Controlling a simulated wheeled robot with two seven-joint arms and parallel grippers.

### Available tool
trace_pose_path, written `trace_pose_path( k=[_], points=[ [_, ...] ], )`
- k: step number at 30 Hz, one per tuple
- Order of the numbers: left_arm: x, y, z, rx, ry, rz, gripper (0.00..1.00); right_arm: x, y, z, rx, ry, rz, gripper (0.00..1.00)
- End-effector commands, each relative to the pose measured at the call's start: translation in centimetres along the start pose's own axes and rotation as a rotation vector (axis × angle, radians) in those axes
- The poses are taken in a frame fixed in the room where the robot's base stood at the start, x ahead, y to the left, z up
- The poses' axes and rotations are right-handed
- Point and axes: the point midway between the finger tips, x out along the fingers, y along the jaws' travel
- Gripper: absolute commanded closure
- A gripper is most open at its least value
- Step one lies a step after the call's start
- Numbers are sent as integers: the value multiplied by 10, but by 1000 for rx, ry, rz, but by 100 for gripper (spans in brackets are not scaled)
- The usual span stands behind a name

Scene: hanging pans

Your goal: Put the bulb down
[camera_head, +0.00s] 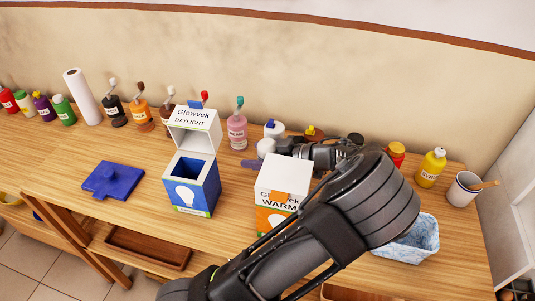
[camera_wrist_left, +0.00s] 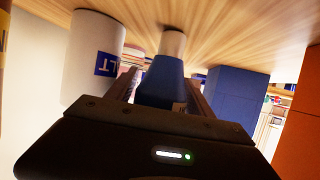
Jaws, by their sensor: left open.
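My left gripper (camera_head: 287,148) reaches in low over the table's back half, pointing left, between the warm bulb box and the bottles. Its jaws are open. A pale rounded thing (camera_head: 265,147), which looks like the bulb, is just beyond the fingertips. In the left wrist view, a blue tapered thing (camera_wrist_left: 162,80) shows between the fingers (camera_wrist_left: 162,88), with a white cylinder (camera_wrist_left: 173,43) beyond it. I cannot tell if either is part of the bulb, or whether the fingers touch anything. My right gripper is in neither view.
The open blue daylight box (camera_head: 192,185) stands front left. The white-and-orange warm box (camera_head: 284,181) stands close in front of my gripper. A white salt jar (camera_head: 273,130) is just behind it. The table's front left has free room.

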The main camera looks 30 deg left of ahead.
Motion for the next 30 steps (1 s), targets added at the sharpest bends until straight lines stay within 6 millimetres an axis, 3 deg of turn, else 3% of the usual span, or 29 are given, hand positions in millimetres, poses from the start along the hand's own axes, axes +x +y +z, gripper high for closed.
trace_pose_path(
  k=[5,24,30],
  points=[
    [0,0,0,0,0,0,40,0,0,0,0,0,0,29],
    [0,0,0,0,0,0,91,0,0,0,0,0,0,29],
    [0,0,0,0,0,0,92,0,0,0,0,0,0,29]
  ],
)
